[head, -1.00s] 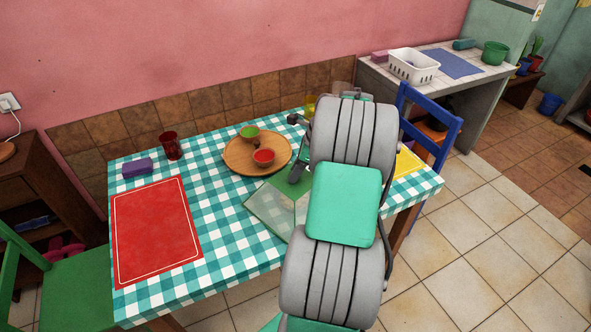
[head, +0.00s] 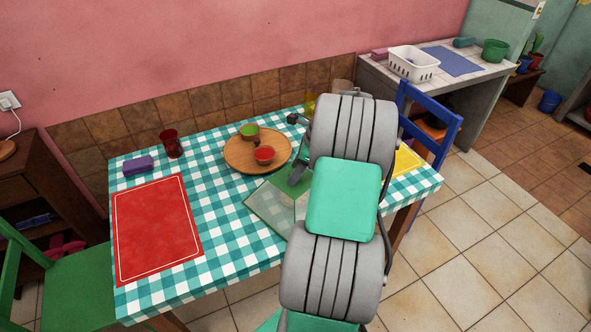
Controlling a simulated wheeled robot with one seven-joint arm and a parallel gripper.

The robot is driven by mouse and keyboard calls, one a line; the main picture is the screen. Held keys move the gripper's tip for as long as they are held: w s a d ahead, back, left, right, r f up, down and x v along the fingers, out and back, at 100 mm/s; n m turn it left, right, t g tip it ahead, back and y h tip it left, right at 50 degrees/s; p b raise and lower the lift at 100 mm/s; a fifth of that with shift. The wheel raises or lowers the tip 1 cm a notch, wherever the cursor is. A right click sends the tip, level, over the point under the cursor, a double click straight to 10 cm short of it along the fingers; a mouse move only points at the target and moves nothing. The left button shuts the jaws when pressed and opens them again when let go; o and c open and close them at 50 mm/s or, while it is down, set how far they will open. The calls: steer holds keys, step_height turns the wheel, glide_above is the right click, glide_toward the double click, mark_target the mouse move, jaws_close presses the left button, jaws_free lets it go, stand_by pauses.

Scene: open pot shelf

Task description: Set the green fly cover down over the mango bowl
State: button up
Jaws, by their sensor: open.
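The green fly cover (head: 268,203) is on the checked table, left of my arm. Its translucent panels and green edges show, but my arm hides its right part. I see no mango bowl; whether it is under the cover or behind my arm, I cannot tell. My gripper (head: 297,150) is mostly hidden behind my arm, with only dark and grey parts showing above the cover's far side. It is open. Whether it touches the cover is hidden.
A red cup (head: 171,144), purple sponge (head: 138,166) and red mat (head: 155,230) are to the left. A blue chair (head: 440,125) stands at right.

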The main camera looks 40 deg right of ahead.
steer(key=v, duration=0.7)
steer(key=shift+d+r+p, duration=0.2)
steer(key=shift+r+p, duration=0.1)
steer(key=shift+r, duration=0.05)
steer(key=shift+s, duration=0.15)
